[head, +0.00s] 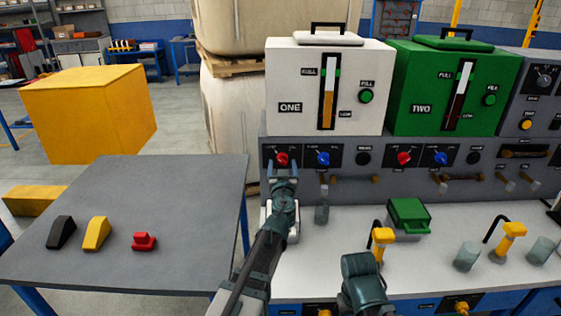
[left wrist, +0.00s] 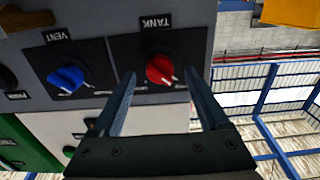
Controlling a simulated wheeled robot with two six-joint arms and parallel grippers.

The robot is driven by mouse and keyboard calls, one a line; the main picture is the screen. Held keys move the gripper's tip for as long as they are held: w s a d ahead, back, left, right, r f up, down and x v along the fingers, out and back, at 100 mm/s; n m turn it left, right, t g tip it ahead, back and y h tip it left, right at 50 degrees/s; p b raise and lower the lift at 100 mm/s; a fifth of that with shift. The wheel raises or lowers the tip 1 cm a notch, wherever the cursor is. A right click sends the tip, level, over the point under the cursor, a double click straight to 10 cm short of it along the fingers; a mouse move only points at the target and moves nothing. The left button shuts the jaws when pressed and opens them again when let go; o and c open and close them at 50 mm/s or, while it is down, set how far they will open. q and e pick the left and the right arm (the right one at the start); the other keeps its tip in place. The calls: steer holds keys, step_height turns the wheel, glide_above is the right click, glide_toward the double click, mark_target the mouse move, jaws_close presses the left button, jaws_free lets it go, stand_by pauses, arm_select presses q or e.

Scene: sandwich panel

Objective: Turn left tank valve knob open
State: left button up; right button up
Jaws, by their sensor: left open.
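The left tank valve knob is the red knob (head: 282,159) on the grey panel below the white tank marked ONE (head: 301,88). In the left wrist view this red knob (left wrist: 160,69) sits under the label TANK, with white pointer marks at its lower right. My left gripper (head: 282,170) is open in front of it. In the left wrist view its two fingers (left wrist: 162,82) stand one on each side of the knob, apart from it as far as I can tell.
A blue VENT knob (head: 323,158) is close beside the red knob and also shows in the left wrist view (left wrist: 66,79). A green tank TWO (head: 420,95), with its own red knob (head: 404,158), is at right. A grey table (head: 190,215) with small blocks stands left.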

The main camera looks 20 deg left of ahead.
arm_select(q)
steer(key=shift+x, duration=1.05)
jaws_close()
